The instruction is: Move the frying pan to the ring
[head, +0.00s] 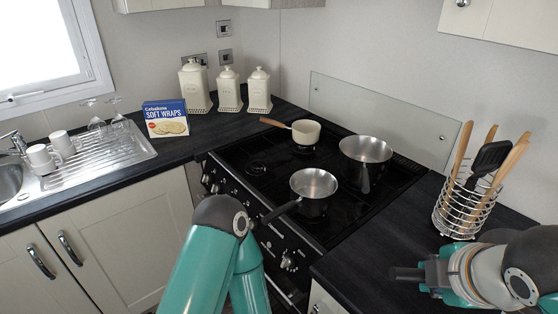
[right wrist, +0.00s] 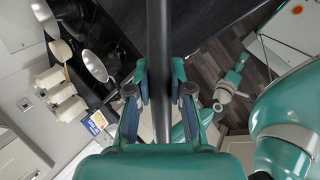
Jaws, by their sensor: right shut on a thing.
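My right gripper (head: 428,275) is at the lower right of the head view, above the right worktop. In the right wrist view its fingers (right wrist: 159,80) are closed on a long dark bar (right wrist: 160,35), which looks like the frying pan handle. In the head view a short dark end (head: 404,273) of it sticks out left of the fingers. The pan's body is mostly hidden behind my right arm. The black hob (head: 225,158) has a bare ring (head: 257,168) at its left front.
A cream pan (head: 306,132) and two steel pans (head: 366,149) (head: 314,187) stand on other rings. A wire utensil holder (head: 463,213) stands close behind my right gripper. A glass splashback (head: 370,115) runs behind the hob. Canisters (head: 229,90) and a wraps box (head: 165,119) stand left.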

